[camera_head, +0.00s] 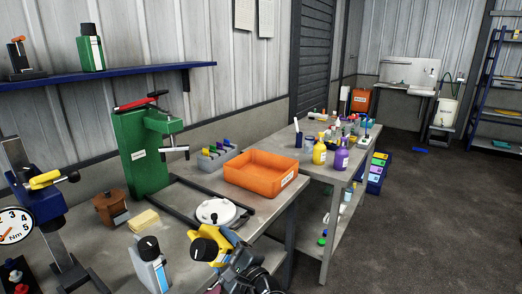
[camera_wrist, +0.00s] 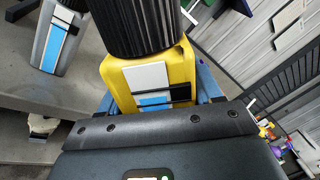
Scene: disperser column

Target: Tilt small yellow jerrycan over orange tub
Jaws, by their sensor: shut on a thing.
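The small yellow jerrycan (camera_head: 213,234) has a large black cap and is tilted in my gripper at the table's front edge. In the wrist view the jerrycan (camera_wrist: 181,66) shows its ribbed black cap and a white, blue and black label. My gripper (camera_head: 232,262) is shut on its body; blue finger parts show at both sides in the wrist view. The orange tub (camera_head: 261,185) is an open rectangular box with a white label, at the table's far right corner. The jerrycan is nearer to the camera and left of the tub, apart from it and not over it.
A round white-lidded thing (camera_head: 215,212) lies between the jerrycan and the tub. A grey can with a blue label (camera_head: 150,268) stands left of the jerrycan. A green press (camera_head: 141,160) stands behind. A second table (camera_head: 345,165) with several bottles stands beyond the tub.

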